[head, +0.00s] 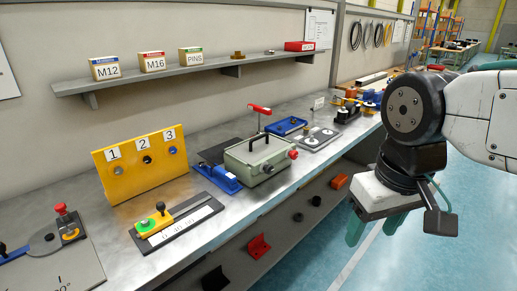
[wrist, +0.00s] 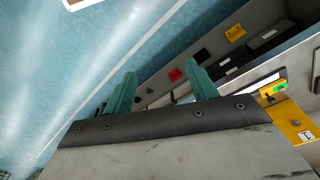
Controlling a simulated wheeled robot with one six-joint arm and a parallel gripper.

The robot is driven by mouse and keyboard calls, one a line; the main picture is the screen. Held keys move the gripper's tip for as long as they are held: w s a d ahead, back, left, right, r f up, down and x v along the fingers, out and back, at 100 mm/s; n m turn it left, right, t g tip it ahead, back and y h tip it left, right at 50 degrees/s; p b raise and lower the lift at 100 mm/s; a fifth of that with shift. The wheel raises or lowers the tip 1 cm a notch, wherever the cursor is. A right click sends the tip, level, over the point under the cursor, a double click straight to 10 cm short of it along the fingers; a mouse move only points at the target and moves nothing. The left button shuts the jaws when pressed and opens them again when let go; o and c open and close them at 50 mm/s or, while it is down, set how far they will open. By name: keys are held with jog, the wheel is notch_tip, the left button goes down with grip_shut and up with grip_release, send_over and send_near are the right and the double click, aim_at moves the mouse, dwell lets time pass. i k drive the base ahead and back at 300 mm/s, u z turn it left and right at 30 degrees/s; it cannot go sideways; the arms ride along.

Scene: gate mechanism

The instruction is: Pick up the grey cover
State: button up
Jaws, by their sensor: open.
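A grey-green box (head: 262,158) with a flat lid-like top sits on the workbench, with a red knob at its right end. I cannot tell for sure whether its top is the grey cover. A thin dark plate lies beside it at the back left. My gripper (head: 375,228) hangs in front of the bench over the floor, to the right of the box and apart from it. Its teal fingers are open and empty. In the wrist view, my gripper (wrist: 161,73) shows both fingers spread over the blue floor and lower shelf; the box is not clearly visible there.
The grey workbench (head: 185,212) holds a yellow numbered panel (head: 142,165), a green-button plate (head: 178,228), a blue device (head: 219,178) and a red-button fixture at the left. A wall shelf (head: 190,75) carries labelled boxes. A lower shelf holds small parts.

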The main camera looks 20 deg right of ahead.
aim_at(262, 146)
jog(key=z, duration=0.45)
jog(key=k, duration=1.05)
jog(key=u, duration=0.6)
jog(key=i, duration=1.35)
jog(key=z, duration=0.35)
